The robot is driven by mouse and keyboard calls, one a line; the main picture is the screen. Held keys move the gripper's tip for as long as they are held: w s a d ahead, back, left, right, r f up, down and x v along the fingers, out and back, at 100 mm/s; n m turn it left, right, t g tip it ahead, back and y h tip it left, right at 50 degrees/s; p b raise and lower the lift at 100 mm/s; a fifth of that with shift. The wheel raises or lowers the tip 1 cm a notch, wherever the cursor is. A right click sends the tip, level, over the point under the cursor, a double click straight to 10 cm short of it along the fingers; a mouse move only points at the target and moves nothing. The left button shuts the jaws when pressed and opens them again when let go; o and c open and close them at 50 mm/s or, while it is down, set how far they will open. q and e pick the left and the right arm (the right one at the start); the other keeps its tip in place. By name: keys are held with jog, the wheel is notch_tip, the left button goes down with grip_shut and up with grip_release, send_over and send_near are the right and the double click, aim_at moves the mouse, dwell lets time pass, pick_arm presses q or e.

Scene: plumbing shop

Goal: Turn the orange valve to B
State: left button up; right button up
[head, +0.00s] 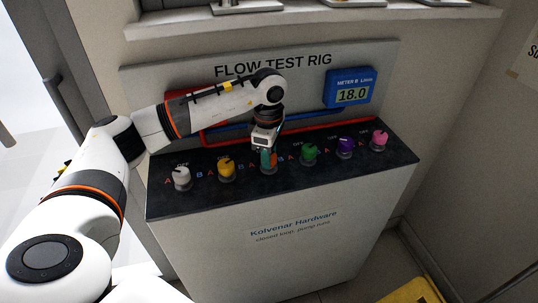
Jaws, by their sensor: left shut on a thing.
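My left gripper (267,150) points down at the flow test rig's dark top and is shut on a valve knob in the middle of the row. Bits of orange (273,161) show at its fingertips beside a teal patch, so I take this knob as the orange valve. The fingers cover most of it, and I cannot tell which way it points. The blue meter B (350,88) reads 18.0. A red panel at the left of the back board is mostly hidden behind my left arm. My right gripper is not in view.
On the dark rig top (330,174), a white knob (182,178) and a yellow knob (226,167) stand left of the gripper. A shelf (320,24) runs above.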

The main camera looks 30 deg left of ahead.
pick_arm(q)
jog(key=shift+w+r, duration=0.1)
jog(key=shift+r, duration=0.05)
jog(key=o, duration=1)
jog(key=r, duration=0.6)
jog(key=r+b, duration=0.1)
jog(key=r, duration=0.5)
jog(key=shift+s, duration=0.2)
jog(key=shift+f, duration=0.1)
